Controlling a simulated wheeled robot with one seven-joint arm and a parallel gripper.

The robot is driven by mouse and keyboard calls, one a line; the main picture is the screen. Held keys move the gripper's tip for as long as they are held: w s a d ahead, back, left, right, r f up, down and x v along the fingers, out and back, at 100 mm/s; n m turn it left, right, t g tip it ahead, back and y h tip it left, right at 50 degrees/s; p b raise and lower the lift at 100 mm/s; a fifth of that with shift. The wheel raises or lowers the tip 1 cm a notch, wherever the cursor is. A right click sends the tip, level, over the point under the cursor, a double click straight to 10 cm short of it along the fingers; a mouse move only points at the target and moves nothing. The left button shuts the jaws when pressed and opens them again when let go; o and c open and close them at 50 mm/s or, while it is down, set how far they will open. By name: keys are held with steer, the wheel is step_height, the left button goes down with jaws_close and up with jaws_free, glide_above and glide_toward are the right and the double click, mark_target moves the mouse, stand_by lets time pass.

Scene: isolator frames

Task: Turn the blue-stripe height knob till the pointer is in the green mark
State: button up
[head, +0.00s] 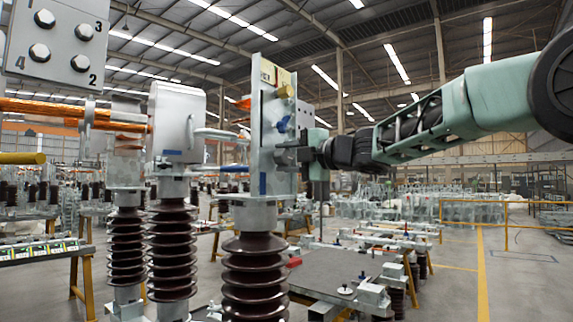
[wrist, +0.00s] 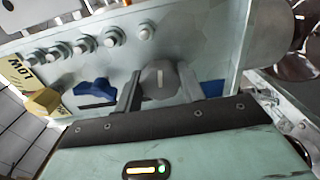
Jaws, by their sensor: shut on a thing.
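The height knob (wrist: 159,79) is round and dark grey with a pale pointer line, on a pale metal plate (wrist: 215,45) in the wrist view. The line stands nearly upright in that picture. A blue stripe (wrist: 212,88) shows on the plate just right of the knob, partly behind a finger. My gripper (wrist: 160,88) has one finger on each side of the knob and is shut on it. In the head view my gripper (head: 290,156) reaches the upright plate (head: 266,150) from the right and hides the knob. I cannot make out a green mark on the plate.
A blue handle (wrist: 95,88) and a yellow block (wrist: 43,102) sit left of the knob, near a yellow label (wrist: 22,73). Several bolts line the plate above. Brown ribbed insulators (head: 170,250) stand at the left; floor at the right (head: 520,270) is clear.

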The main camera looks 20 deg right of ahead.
steer(key=shift+f+n, duration=0.1)
steer(key=shift+n, duration=0.5)
steer(key=shift+b, duration=0.3)
steer(key=o, duration=1)
steer(key=b+v, duration=0.3)
steer(key=v, duration=1.4)
steer(key=shift+s+d, duration=0.15)
